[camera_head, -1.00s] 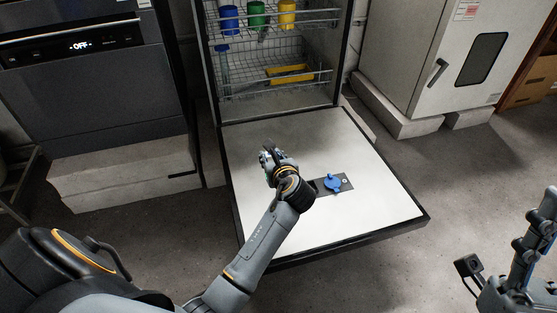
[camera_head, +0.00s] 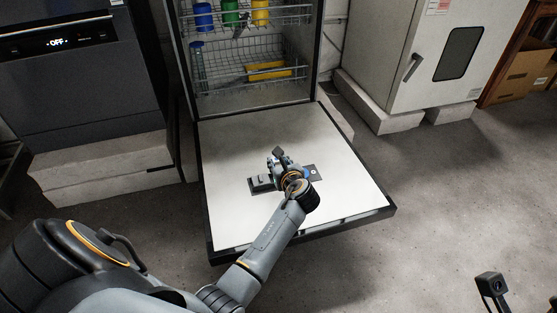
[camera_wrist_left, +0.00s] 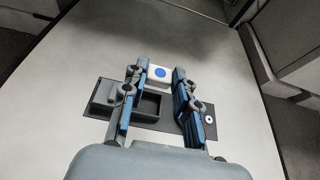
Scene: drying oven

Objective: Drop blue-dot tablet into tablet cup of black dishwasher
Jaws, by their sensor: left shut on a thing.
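The white tablet with a blue dot (camera_wrist_left: 160,72) is between the fingertips of my left gripper (camera_wrist_left: 157,77), which is shut on it. In the left wrist view they appear over the dispenser, the tablet near the far edge of the open tablet cup (camera_wrist_left: 150,105). The height gap cannot be told. The dispenser plate (camera_head: 262,185) lies in the white inner face of the lowered door (camera_head: 235,215) of the dark-framed dishwasher. My left gripper (camera_head: 278,155) hides part of the plate and the tablet in the head view.
Racks (camera_head: 235,70) inside the dishwasher hold blue, green and yellow cups and a yellow tray (camera_head: 268,71). A closed dark appliance (camera_head: 80,85) stands left on blocks. A white oven (camera_head: 440,60) stands right.

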